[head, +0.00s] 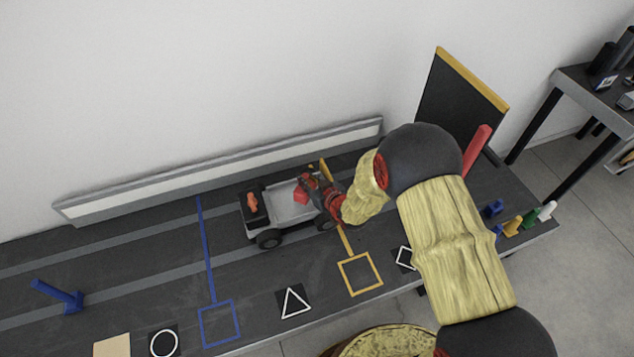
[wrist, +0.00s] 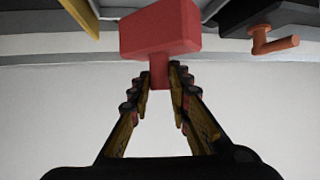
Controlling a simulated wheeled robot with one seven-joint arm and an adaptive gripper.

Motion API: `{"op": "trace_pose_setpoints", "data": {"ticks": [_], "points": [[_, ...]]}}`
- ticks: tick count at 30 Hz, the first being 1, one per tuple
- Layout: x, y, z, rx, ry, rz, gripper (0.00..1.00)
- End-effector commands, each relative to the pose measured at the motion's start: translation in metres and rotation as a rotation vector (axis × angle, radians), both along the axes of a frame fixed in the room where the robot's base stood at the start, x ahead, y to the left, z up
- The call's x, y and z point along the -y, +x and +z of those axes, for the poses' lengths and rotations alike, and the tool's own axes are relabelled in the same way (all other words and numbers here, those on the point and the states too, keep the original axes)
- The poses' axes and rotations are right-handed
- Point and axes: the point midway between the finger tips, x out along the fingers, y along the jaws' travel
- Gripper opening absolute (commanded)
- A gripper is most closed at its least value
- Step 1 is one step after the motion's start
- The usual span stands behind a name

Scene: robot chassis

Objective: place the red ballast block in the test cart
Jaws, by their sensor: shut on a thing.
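The test cart (head: 284,212) stands on the dark bench, with a light grey open bed, black wheels and a dark front section bearing an orange piece (head: 252,202). The red ballast block (head: 300,194) is at the right part of the bed, partly hidden by my gripper (head: 312,188). In the wrist view the red block (wrist: 160,30) is a box with a narrow stem, and my gripper (wrist: 160,76) is shut on that stem. I cannot tell whether the block touches the bed floor. The orange piece also shows in the wrist view (wrist: 274,41).
Blue (head: 207,250) and yellow (head: 345,240) lines end in squares along the bench. A blue peg stand (head: 62,297) is at the left. A dark upright panel (head: 455,100), a red post (head: 477,148) and several small coloured pieces are at the right. A rail runs behind the cart.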

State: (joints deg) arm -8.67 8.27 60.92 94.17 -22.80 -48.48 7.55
Motion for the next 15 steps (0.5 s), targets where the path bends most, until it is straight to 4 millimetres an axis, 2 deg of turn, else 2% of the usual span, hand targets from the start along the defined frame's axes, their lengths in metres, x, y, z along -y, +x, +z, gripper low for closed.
{"op": "trace_pose_setpoints", "data": {"ticks": [3, 15], "points": [[-0.01, 0.012, -0.01, 0.013, 0.004, 0.001, 0.0], [-0.021, 0.023, -0.028, 0.012, 0.003, 0.0, 0.0]]}}
